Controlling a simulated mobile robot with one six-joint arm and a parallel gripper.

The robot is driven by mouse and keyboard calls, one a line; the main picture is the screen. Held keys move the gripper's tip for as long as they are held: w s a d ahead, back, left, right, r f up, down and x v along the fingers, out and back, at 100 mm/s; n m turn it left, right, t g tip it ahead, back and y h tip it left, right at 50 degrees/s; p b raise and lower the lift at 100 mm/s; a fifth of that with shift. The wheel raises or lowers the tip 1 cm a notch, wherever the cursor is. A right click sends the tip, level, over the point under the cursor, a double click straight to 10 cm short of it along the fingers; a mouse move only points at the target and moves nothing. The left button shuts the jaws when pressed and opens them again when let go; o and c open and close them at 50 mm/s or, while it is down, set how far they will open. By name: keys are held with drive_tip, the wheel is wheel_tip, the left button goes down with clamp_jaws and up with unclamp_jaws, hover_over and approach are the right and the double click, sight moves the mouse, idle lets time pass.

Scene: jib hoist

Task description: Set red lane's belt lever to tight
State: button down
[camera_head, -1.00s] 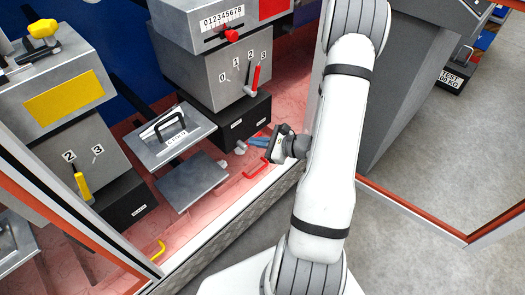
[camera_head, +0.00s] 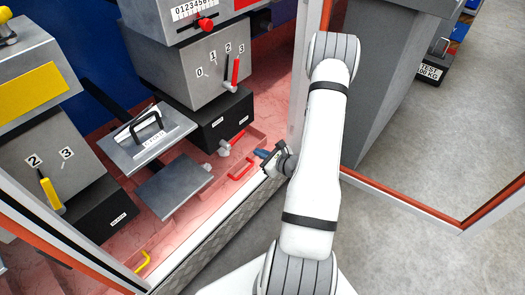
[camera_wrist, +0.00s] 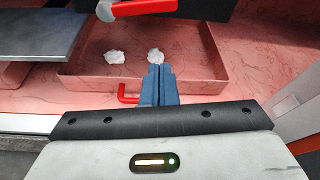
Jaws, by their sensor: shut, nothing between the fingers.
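The red lane's belt lever (camera_head: 237,138) is a red bar on a silver pivot, low on the front of a black box (camera_head: 225,112). Its bar points right from the pivot. It also shows at the top of the wrist view (camera_wrist: 145,8). Two small white labels on the box are too small to read. My gripper (camera_head: 263,154) has its blue fingers shut and empty. They are in front of the lever and below it in the picture, apart from it. In the wrist view the shut fingers (camera_wrist: 157,72) point over a shallow red tray.
The red tray (camera_wrist: 85,82) holds two white scraps and has a red handle (camera_wrist: 128,94) close to my fingers. A grey box (camera_head: 190,65) with a red 0-to-3 lever (camera_head: 235,72) stands above. A metal plate (camera_head: 173,190) is at left, a frame post (camera_head: 308,75) at right.

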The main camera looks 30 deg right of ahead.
drive_tip(key=b+x, duration=0.2)
drive_tip(key=x, duration=0.6)
drive_tip(key=shift+s+a+r, duration=0.1)
drive_tip(key=shift+s+r, duration=0.05)
drive_tip(key=shift+r, duration=0.55)
drive_tip(key=shift+s+a+r, duration=0.1)
drive_tip(key=shift+s+r, duration=0.05)
drive_tip(key=shift+r, duration=0.55)
drive_tip(key=shift+s+a+r, duration=0.1)
drive_tip(key=shift+s+r, duration=0.1)
drive_tip(key=shift+r, duration=0.5)
